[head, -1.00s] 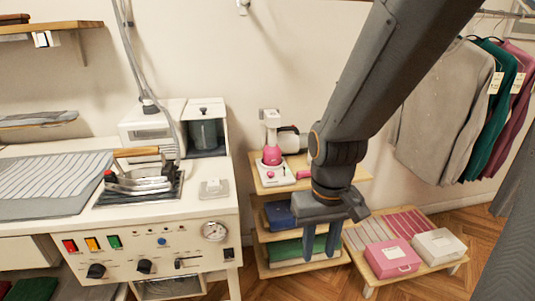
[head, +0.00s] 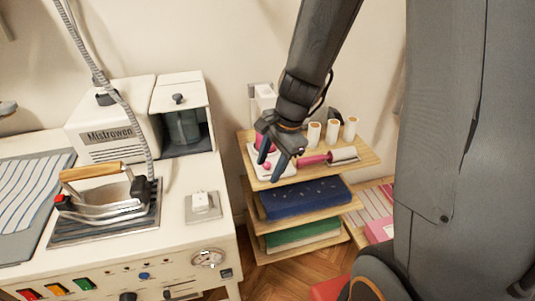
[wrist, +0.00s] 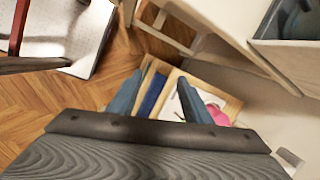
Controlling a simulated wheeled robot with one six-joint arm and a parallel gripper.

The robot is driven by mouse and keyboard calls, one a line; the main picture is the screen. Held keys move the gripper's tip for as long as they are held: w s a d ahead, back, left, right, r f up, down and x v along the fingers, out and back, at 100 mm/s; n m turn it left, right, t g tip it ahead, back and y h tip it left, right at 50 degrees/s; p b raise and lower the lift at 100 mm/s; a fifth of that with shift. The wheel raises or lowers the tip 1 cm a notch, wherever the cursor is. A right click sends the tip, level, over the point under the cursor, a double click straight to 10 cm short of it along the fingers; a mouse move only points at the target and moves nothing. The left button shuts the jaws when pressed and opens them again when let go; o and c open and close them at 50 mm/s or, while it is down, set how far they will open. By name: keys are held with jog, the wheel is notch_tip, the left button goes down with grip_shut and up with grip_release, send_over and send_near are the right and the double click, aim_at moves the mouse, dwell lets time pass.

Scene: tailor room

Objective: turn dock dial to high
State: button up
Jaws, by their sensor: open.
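The white steamer dock (head: 254,161) stands on the top shelf of the small wooden rack, with a pink body (head: 263,141) on it. My gripper (head: 269,168) is in front of it in the head view and hides much of it, so the dial and its setting cannot be made out. My gripper is open and empty, fingers pointing down. In the wrist view my two fingers (wrist: 158,78) are spread over the rack, and the pink and white dock (wrist: 216,108) shows beside the right finger. I cannot tell whether a finger touches it.
A pink-handled roller (head: 313,160) and white spools (head: 332,131) stand right of the dock. Folded blue cloth (head: 305,198) and green cloth (head: 302,234) lie on lower shelves. The white ironing station (head: 172,215) with an iron (head: 105,195) is at left. Floor shows between them.

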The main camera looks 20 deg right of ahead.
jog(key=w+d+f+m+t+p, duration=0.1)
jog(key=w+d+m+p, duration=0.1)
jog(key=w+m, duration=0.6)
jog(key=m+t+p, duration=0.1)
jog(key=m, duration=0.8)
send_near(267, 164)
jog(key=shift+h, duration=0.3)
jog(key=b+x, duration=0.1)
jog(key=x, duration=0.4)
jog(key=b+x, duration=0.1)
jog(key=x, duration=0.1)
jog(key=shift+w+a+f+b, duration=0.1)
jog(key=shift+a+f+b, duration=0.1)
jog(key=shift+a+b, duration=0.15)
jog(key=c, duration=1.1)
jog(key=shift+o, duration=0.2)
